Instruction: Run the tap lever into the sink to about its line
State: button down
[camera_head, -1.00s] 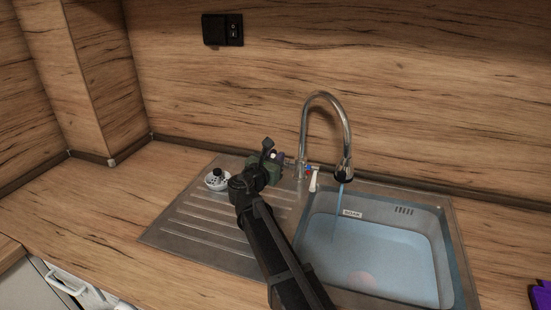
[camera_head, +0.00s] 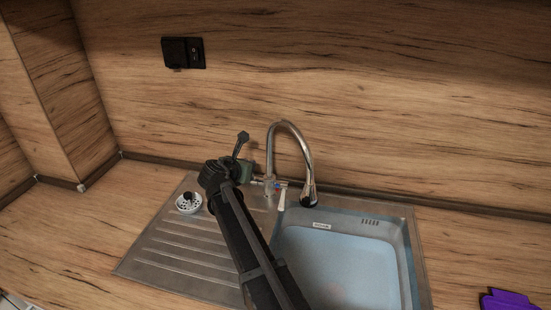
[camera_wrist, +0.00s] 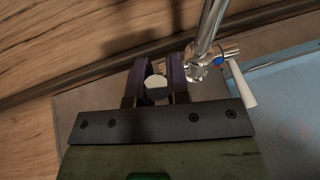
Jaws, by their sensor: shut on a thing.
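My gripper (camera_head: 254,180) is at the left side of the chrome tap (camera_head: 270,165). In the wrist view, its dark purple jaws (camera_wrist: 156,82) are shut around a pale, rounded metal end (camera_wrist: 156,90), which looks like the tap lever's end. The tap base in that view has a blue mark (camera_wrist: 219,59) and a white tapered handle (camera_wrist: 240,86) on its right, outside the jaws. The spout head (camera_head: 308,198) hangs over the sink (camera_head: 410,265), and no stream shows below it. Bluish water (camera_head: 345,262) stands in the basin, below a small white label (camera_head: 321,226) on the back wall.
A white strainer cup (camera_head: 188,203) sits on the ribbed drainer (camera_head: 172,250) left of the arm. A black socket (camera_head: 183,53) is on the wood splashback. A purple object (camera_head: 505,300) lies at the right front. The worktop at left is clear.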

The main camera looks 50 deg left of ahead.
jog(key=c, duration=1.1)
grip_release()
jog(key=p+v, duration=0.4)
jog(key=v, duration=0.6)
jog(key=shift+s+d+p, duration=0.15)
jog(key=shift+s+p, duration=0.15)
jog(key=shift+s, duration=0.05)
jog(key=shift+r, duration=0.1)
